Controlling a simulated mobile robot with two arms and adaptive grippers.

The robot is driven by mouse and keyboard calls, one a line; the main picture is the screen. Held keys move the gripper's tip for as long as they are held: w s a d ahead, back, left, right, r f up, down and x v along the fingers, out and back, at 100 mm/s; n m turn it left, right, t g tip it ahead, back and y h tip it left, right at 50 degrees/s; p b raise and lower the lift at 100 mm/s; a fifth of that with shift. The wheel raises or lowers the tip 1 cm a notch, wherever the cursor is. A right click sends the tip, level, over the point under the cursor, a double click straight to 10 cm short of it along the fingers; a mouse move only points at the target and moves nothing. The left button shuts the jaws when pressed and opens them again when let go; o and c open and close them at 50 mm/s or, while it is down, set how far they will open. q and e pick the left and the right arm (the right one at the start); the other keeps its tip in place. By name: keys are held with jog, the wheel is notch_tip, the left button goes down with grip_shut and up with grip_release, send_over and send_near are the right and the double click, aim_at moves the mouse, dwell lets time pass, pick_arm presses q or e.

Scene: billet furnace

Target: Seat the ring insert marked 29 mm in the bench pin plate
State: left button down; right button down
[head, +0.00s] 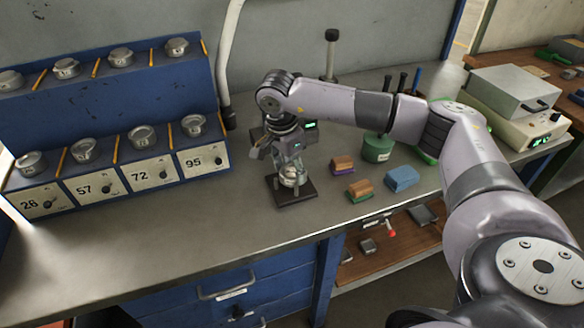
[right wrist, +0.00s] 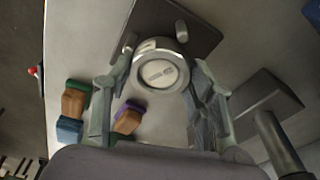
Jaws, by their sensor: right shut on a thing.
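My right gripper (head: 290,167) is shut on a round silvery metal ring insert (head: 291,178) over the dark pin plate (head: 303,196) on the bench. In the right wrist view the two fingers (right wrist: 160,88) close on opposite sides of the insert (right wrist: 160,74), whose engraved marking is too small to read. The plate (right wrist: 202,22) lies behind it there, with short pins (right wrist: 182,31) showing at the insert's edge. I cannot tell whether the insert touches the plate or is fully down on the pins. My left gripper is not in view.
Wood-and-coloured blocks (head: 343,165), a blue block (head: 401,178) and a green tin (head: 377,149) lie right of the plate. The bench front left of it is clear.

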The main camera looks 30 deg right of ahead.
jog(key=shift+s+a+f+b, duration=0.15)
jog(key=shift+s+f, duration=0.05)
jog(key=shift+f, duration=0.2)
jog(key=shift+s+a+f+b, duration=0.15)
jog(key=shift+f, duration=0.25)
jog(key=c, duration=1.1)
grip_release()
jog(key=shift+o, duration=0.6)
jog(key=shift+w+d+f, duration=0.1)
jog(key=shift+w+f, duration=0.15)
jog(key=shift+w, duration=0.1)
jog(key=shift+s, duration=0.1)
jog(key=shift+s+r, duration=0.1)
